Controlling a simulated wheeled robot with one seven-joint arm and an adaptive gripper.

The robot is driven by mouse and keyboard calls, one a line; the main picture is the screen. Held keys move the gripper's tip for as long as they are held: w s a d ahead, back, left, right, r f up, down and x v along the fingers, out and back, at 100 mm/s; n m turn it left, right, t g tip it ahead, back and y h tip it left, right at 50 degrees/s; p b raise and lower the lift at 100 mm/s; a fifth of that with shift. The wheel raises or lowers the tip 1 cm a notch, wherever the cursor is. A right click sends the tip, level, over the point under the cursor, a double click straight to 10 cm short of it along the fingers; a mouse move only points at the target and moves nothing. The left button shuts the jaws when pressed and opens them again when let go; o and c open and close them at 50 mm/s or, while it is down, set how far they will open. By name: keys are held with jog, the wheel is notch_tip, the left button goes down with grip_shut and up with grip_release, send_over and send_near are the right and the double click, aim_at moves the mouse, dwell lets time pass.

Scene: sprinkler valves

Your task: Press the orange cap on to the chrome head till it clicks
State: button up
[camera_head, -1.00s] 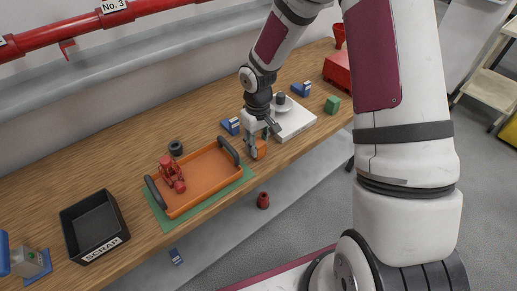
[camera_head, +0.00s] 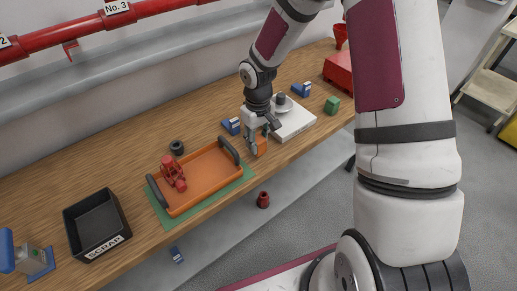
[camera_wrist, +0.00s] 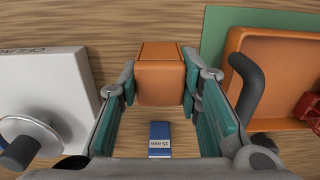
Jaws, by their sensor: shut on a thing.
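The orange cap (camera_head: 262,146), a block-like piece, is at the bench's front edge side, right of the tray. My gripper (camera_head: 257,143) is shut on it from above. In the wrist view the orange cap (camera_wrist: 160,74) sits between the teal finger pads. Whether it touches the bench is hard to tell. The chrome head appears to be the round chrome piece (camera_wrist: 32,128) with a dark post on the white plate (camera_wrist: 50,85), left of my gripper in the wrist view. In the head view the white plate (camera_head: 296,123) is just right of my gripper, partly hidden by it.
A blue block (camera_wrist: 159,135) marked "15 mm" lies near my gripper. An orange tray (camera_head: 205,190) on a green mat holds a red valve (camera_head: 172,175). A black scrap bin (camera_head: 95,222), a dark ring (camera_head: 177,147), a green block (camera_head: 332,104) and a red box (camera_head: 338,70) are also around.

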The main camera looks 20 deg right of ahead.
aim_at(258, 138)
jog(key=shift+r+p, duration=0.9)
jog(key=shift+r, duration=0.9)
